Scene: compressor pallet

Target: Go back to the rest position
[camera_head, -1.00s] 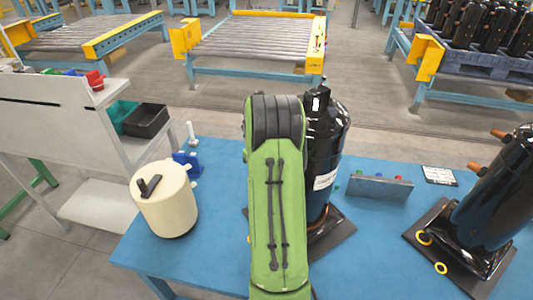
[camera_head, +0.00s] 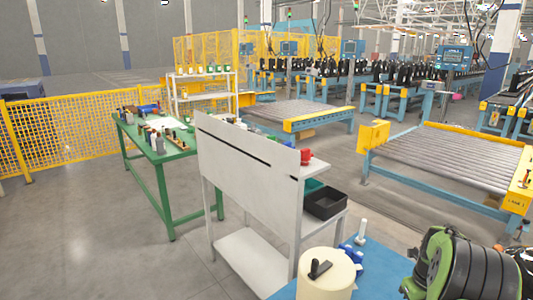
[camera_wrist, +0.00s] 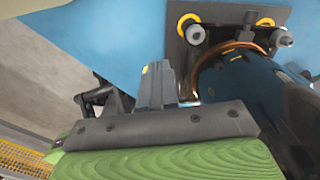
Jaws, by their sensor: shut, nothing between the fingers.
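My gripper (camera_wrist: 155,85) shows in the wrist view with its grey fingers together and nothing between them. Beside it on the right is a dark, glossy compressor (camera_wrist: 255,95) with a copper tube and a mounting plate (camera_wrist: 208,30). I cannot tell whether the gripper touches it. In the head view my green and black arm shows at the lower right, and the gripper itself is out of that view. A compressor there is mostly hidden behind the arm.
A cream canister (camera_head: 328,275) stands on the blue table (camera_head: 382,262). A white rack (camera_head: 245,170) with a black bin (camera_head: 325,203) stands beside it. A green workbench (camera_head: 165,150) and roller conveyors (camera_head: 450,160) lie beyond. Open grey floor is at the left.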

